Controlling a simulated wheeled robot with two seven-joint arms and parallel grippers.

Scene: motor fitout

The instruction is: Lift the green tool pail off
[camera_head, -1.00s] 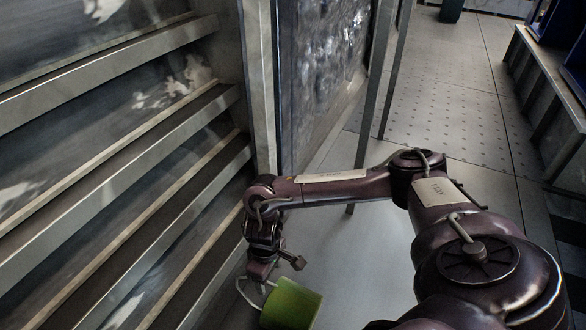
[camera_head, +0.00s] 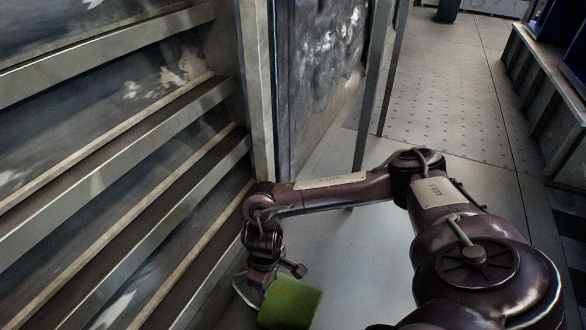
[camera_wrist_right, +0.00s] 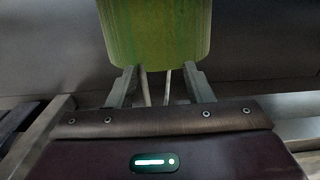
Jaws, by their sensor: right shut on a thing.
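The green tool pail (camera_head: 290,304) hangs tilted below my right gripper (camera_head: 258,281) at the bottom of the head view. A pale handle loops out to the left of it. My right gripper is shut on the pail, seemingly by this handle; the exact grip is hard to see. In the right wrist view the pail (camera_wrist_right: 155,32) fills the top middle, just beyond the fingers of my right gripper (camera_wrist_right: 158,88), with thin pale handle strands between them. My left gripper is not in view.
A metal rack with slanted shelves (camera_head: 110,165) stands at the left, close to the gripper. Thin upright posts (camera_head: 372,85) stand behind my arm. Open grey floor (camera_head: 450,110) lies at the upper right, beside a long bench (camera_head: 545,90).

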